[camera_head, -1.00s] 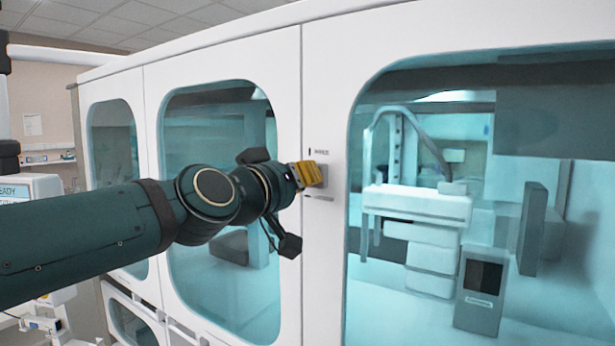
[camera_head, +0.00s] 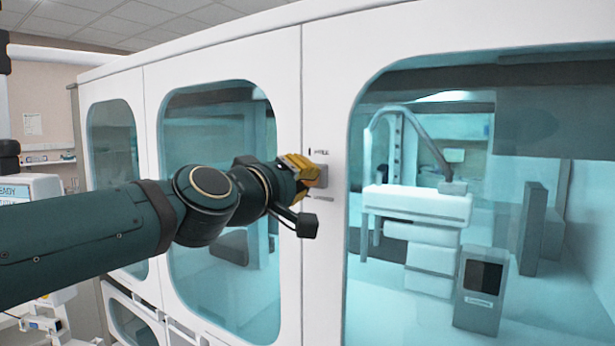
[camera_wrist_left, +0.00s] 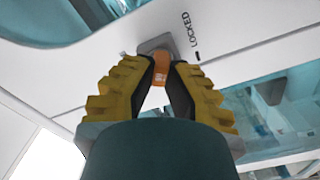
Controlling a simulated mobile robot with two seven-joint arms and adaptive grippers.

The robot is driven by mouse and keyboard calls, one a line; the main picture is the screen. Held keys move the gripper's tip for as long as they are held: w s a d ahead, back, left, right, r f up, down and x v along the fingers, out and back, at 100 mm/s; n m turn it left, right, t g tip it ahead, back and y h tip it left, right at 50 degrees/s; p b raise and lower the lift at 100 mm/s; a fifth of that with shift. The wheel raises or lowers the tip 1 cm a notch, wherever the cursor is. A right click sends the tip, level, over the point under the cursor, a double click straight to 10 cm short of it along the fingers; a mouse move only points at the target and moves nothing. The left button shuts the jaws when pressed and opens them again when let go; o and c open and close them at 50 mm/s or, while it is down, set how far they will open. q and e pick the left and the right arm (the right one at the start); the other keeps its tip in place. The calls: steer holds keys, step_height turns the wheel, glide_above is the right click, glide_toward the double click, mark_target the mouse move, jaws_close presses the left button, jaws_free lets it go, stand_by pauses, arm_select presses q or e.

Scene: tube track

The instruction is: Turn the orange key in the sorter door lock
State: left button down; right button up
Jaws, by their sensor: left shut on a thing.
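The orange key (camera_wrist_left: 161,68) shows in the left wrist view between the yellow-padded fingertips of my left gripper (camera_wrist_left: 158,75). The gripper is shut on it. Behind the key is the grey lock plate (camera_wrist_left: 155,44) on the white door frame, with a "LOCKED" label (camera_wrist_left: 190,27) beside it. In the head view my left gripper (camera_head: 303,172) is at the grey lock plate (camera_head: 321,176) on the white panel between two windows. There the fingers hide the key. How far the key is in the lock is hidden. My right gripper is not in view.
The white cabinet wall (camera_head: 322,250) fills most of the head view, with large teal windows on both sides of the lock. Behind the right window (camera_head: 420,270) stand grey and white machines. Shelves and equipment are at the far left.

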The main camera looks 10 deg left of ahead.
arm_select(q)
steer(key=shift+n, duration=2.3)
steer(key=shift+n, duration=0.7)
steer(key=c, duration=1)
jaws_free()
